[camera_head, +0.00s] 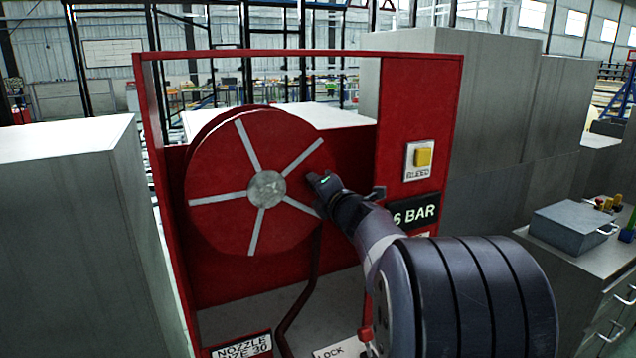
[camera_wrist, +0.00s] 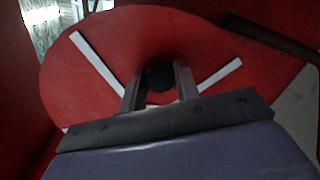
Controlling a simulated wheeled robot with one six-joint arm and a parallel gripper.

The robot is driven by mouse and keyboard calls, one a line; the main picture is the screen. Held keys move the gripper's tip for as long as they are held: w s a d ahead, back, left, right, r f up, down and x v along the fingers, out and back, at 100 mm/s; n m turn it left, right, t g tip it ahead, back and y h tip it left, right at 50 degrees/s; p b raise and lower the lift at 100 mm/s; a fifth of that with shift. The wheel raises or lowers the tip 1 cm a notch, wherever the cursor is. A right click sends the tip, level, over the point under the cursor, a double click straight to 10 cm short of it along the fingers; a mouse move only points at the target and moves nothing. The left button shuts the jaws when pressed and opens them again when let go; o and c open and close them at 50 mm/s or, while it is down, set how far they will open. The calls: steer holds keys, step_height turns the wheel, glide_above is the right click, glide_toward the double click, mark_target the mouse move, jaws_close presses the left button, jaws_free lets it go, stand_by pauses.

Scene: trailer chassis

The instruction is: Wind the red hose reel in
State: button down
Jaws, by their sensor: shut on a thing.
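The red hose reel (camera_head: 228,180) is a round red disc with pale spokes and a grey hub (camera_head: 267,189), set in a red frame. It also shows in the wrist view (camera_wrist: 110,45). My gripper (camera_head: 322,186) is at the right side of the disc, near its rim. In the wrist view my gripper (camera_wrist: 159,85) has its two fingers on either side of a dark round knob (camera_wrist: 159,76), the reel's handle, and is shut on it. A dark hose (camera_head: 306,290) hangs from below the reel. My forearm hides part of the frame's lower right.
The frame's right panel (camera_head: 421,90) carries a yellow BLEED button (camera_head: 424,157) and a "6 BAR" display (camera_head: 414,211). Signs reading NOZZLE SIZE 30 (camera_head: 241,346) and LOCK (camera_head: 340,350) are at the bottom. Grey cabinets stand on both sides. A grey box (camera_head: 575,226) sits at right.

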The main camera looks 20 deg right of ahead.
steer(key=shift+f, duration=0.35)
steer(key=c, duration=1.1)
jaws_free()
steer(key=shift+r, duration=0.1)
steer(key=shift+o, duration=0.2)
steer(key=shift+s+r, duration=0.1)
steer(key=s+b, duration=0.1)
steer(key=s, duration=0.9)
steer(key=shift+s, duration=0.3)
steer(key=shift+r, duration=0.1)
steer(key=w+p, duration=0.1)
steer(key=w, duration=1)
steer(key=shift+s, duration=0.15)
